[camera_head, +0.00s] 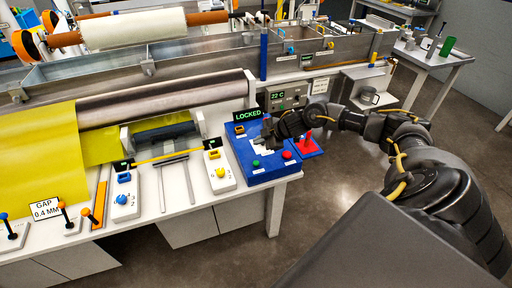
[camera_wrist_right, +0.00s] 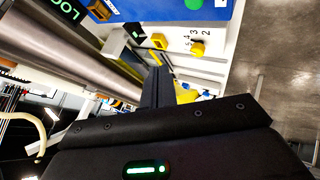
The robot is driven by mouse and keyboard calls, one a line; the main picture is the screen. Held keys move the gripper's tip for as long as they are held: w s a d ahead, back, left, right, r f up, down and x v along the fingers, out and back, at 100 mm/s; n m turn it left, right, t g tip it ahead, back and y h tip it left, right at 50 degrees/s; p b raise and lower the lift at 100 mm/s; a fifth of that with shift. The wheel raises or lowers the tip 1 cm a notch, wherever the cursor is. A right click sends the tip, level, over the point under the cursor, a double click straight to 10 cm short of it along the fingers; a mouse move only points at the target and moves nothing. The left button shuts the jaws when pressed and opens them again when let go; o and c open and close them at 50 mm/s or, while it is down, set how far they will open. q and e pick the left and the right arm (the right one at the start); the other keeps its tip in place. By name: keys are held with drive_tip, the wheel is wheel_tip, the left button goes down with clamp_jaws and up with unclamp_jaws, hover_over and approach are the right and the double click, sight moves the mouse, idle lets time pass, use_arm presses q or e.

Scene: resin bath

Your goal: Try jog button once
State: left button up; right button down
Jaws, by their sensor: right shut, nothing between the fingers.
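The blue control box (camera_head: 262,174) stands at the table's right end. It has a green button (camera_head: 256,163), a red button (camera_head: 287,155) and a white label on top. I cannot tell which one is the jog button. A display reading LOCKED (camera_head: 248,115) stands at its back. My right gripper (camera_head: 268,136) is shut and empty, over the back of the box; it hides part of the top. I cannot tell whether it touches. In the right wrist view the shut fingers (camera_wrist_right: 158,76) point toward the box (camera_wrist_right: 165,10) and its green button (camera_wrist_right: 194,4). My left gripper is out of view.
Yellow film (camera_head: 40,165) and a long metal roller (camera_head: 165,100) lie further left. Open floor lies at the front right.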

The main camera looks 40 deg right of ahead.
drive_tip(key=shift+f, duration=0.15)
drive_tip(key=b, duration=0.7)
hover_over(259, 163)
wheel_tip(259, 163, down, 6)
drive_tip(key=shift+f, duration=0.25)
drive_tip(key=shift+a+f+b, duration=0.1)
drive_tip(key=shift+f+b, duration=0.25)
drive_tip(key=shift+f, duration=0.65)
idle(0.6)
drive_tip(key=shift+f, duration=0.4)
drive_tip(key=shift+f+b, duration=0.4)
drive_tip(key=shift+f, duration=0.2)
idle(0.5)
drive_tip(key=shift+r, duration=0.1)
drive_tip(key=shift+r+p, duration=0.9)
drive_tip(key=shift+p, duration=0.1)
